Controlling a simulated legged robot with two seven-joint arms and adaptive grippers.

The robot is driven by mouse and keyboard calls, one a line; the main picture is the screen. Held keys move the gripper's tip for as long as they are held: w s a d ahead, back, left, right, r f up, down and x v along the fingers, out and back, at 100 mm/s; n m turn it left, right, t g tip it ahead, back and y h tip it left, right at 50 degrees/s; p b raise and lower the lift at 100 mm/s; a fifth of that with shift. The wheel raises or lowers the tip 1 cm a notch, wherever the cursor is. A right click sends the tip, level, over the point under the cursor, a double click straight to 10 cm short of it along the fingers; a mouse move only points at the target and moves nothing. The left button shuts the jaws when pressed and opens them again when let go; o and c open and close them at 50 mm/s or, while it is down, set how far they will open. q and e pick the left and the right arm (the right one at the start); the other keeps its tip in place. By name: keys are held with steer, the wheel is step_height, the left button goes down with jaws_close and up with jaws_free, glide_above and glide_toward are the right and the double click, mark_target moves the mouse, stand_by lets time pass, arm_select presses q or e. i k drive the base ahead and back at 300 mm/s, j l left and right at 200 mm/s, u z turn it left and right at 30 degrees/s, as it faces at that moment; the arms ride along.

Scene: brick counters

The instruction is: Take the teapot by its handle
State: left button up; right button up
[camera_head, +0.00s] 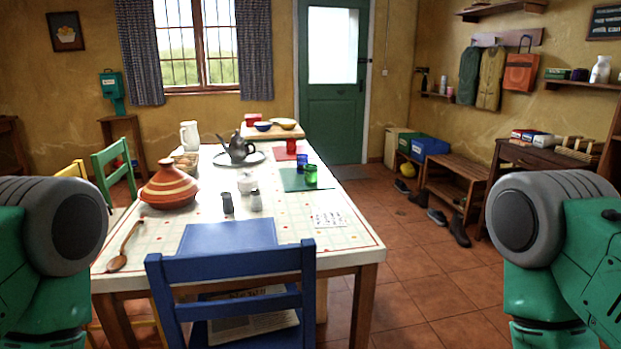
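A dark metal teapot (238,148) stands upright on a round grey tray (221,159) toward the far half of the table (345,243). Its exact handle is hard to make out at this size. Parts of my two green and grey arms show at the lower left and lower right edges, well short of the teapot. Neither gripper shows in the view.
A blue chair (233,266) stands at the near table edge. A striped tagine (169,186), a wooden spoon (124,247), a white lidded pot (247,183), shakers and coloured cups (310,174) are on the table. Tiled floor (415,285) is free to the right.

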mark_target(238, 150)
steer(key=i+l+z, duration=0.3)
steer(key=l+z, duration=0.15)
steer(key=i+l+z, duration=0.35)
steer(key=l+z, duration=0.15)
steer(key=i+l+z, duration=0.25)
steer(key=i+z, duration=0.2)
steer(key=i+l+z, duration=0.1)
steer(key=i+z, duration=0.4)
steer(key=i+u, duration=0.35)
steer(key=i+l+u, duration=0.1)
steer(key=i+u, duration=0.2)
steer(key=i+j+u, duration=0.2)
steer(key=i+u, duration=0.2)
steer(key=i+j+u, duration=0.1)
steer(key=i+u, duration=0.65)
steer(key=i+l+u, duration=0.1)
steer(key=i+u, duration=0.4)
steer(key=i, duration=0.45)
steer(key=i+l+u, duration=0.15)
steer(key=i, duration=0.45)
steer(key=i+l+u, duration=0.15)
steer(key=i, duration=0.45)
